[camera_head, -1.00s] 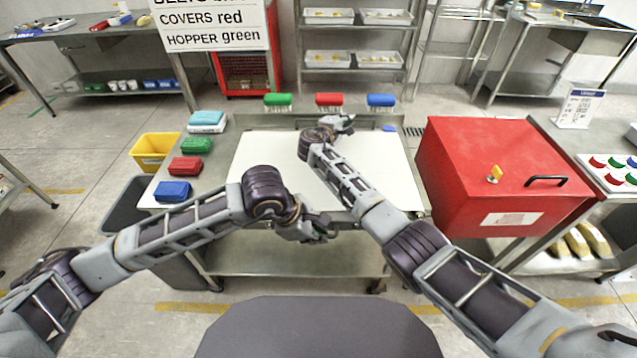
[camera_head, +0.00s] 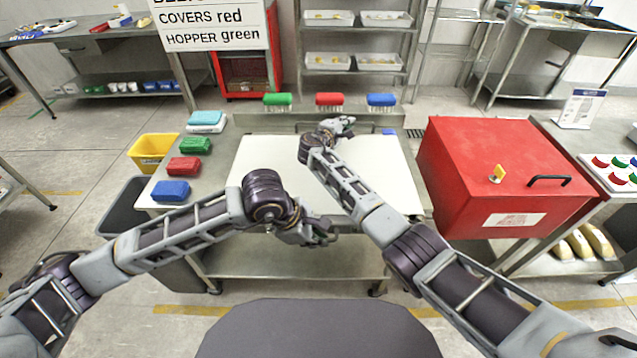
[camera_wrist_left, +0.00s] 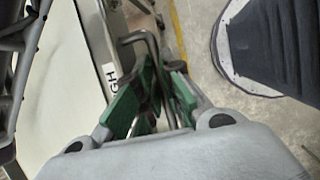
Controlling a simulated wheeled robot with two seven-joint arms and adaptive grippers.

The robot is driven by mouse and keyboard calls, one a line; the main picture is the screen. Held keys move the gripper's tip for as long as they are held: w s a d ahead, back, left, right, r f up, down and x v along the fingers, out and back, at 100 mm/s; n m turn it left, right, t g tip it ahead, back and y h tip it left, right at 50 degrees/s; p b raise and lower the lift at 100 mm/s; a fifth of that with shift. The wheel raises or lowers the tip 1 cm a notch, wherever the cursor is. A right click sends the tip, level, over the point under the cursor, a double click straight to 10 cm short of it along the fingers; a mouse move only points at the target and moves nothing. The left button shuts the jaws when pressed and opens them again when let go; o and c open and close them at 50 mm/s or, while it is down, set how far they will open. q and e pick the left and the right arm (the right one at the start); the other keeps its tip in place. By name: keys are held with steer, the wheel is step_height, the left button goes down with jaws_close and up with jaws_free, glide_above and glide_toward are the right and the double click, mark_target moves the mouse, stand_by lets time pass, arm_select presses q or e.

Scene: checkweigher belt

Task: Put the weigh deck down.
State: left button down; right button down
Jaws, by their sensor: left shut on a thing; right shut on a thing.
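The weigh deck (camera_head: 275,175) is a flat white panel over the middle of the steel table; whether it touches its support I cannot tell. My left gripper (camera_head: 326,232) is at its near edge. In the left wrist view the green-padded fingers of this gripper (camera_wrist_left: 160,78) are shut around a bent grey metal handle (camera_wrist_left: 142,37) beside the white deck (camera_wrist_left: 70,95), which carries partly hidden black letters. My right gripper (camera_head: 345,124) is shut at the deck's far edge; its fingertips and what they hold are hard to make out. My right forearm hides part of the deck.
Blue (camera_head: 170,191), red (camera_head: 184,165) and green (camera_head: 195,146) blocks line the table's left side. A large red box (camera_head: 500,170) stands close on the right. Green, red and blue brushes stand behind the deck.

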arm_select(q)
steer(key=shift+f+b, duration=0.45)
arm_select(e)
steer(key=shift+f, duration=0.3)
arm_select(q)
steer(key=c, duration=1.9)
jaws_free()
steer(key=shift+s, duration=0.1)
arm_select(e)
steer(key=c, duration=1.9)
jaws_free()
steer(key=shift+f, duration=0.1)
arm_select(q)
steer(key=o, duration=0.4)
steer(key=shift+c, duration=0.2)
arm_select(e)
steer(key=o, duration=0.3)
steer(key=shift+o, duration=0.2)
arm_select(q)
steer(key=v, duration=1.2)
arm_select(e)
steer(key=shift+s+a, duration=0.15)
steer(key=shift+s, duration=0.05)
steer(key=shift+v, duration=5.8)
